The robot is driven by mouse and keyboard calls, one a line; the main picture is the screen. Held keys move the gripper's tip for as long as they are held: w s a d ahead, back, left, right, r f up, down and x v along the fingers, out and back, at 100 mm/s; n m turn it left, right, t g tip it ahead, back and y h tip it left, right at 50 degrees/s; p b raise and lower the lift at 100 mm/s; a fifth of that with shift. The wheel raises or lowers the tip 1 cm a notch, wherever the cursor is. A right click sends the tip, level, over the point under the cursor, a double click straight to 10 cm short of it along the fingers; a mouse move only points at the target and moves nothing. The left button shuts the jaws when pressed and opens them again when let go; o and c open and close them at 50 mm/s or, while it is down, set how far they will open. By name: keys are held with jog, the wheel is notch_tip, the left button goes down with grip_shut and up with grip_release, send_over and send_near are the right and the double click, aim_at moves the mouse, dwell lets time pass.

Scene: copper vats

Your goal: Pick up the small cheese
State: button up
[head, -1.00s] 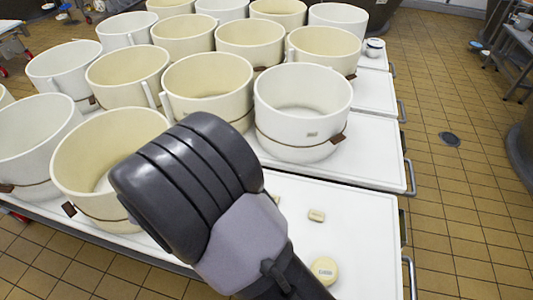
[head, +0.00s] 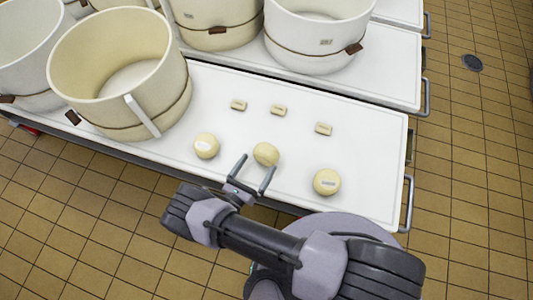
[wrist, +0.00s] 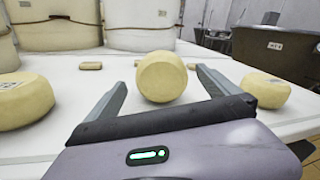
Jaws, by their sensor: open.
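Three round pale-yellow cheeses lie in a row on the white table (head: 375,185): the left cheese (head: 206,146), the middle cheese (head: 266,153) and the right cheese (head: 327,182). Behind them lie three smaller block-shaped cheeses: a left block (head: 238,104), a middle block (head: 278,109) and a right block (head: 323,128). My gripper (head: 257,164) is open and empty at the table's near side, its fingers pointing at the middle round cheese. In the wrist view the middle cheese (wrist: 163,80) shows ahead between the fingers; I cannot tell whether it is within their reach.
A large cream vat (head: 115,85) stands on the table's left part. A white vat (head: 318,40) and others stand on tables behind. A metal handle (head: 408,203) is at the right edge. The table is clear around the right cheese.

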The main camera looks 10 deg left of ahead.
aim_at(262, 154)
jog(key=x, duration=0.2)
jog(key=b+x, duration=0.1)
jog(key=x, duration=0.2)
jog(key=shift+w+d+f+b, duration=0.25)
jog(key=shift+w+f+b, duration=0.05)
jog(key=shift+w+b, duration=0.05)
jog(key=c, duration=1.9)
jog(key=shift+r+p, duration=0.4)
jog(key=shift+r, duration=0.2)
notch_tip(262, 154, up, 3)
jog(key=shift+f+p, duration=0.2)
jog(key=shift+p, duration=0.65)
jog(key=s+d+p, duration=0.2)
jog(key=s+d, duration=0.2)
jog(key=s, duration=0.2)
jog(key=s+d+r+p, duration=0.1)
jog(key=s+d+p, duration=0.1)
jog(key=s+d, duration=0.2)
jog(key=s, duration=0.3)
jog(key=shift+s+d+r, duration=0.15)
jog(key=shift+s+d, duration=0.1)
jog(key=shift+s, duration=0.1)
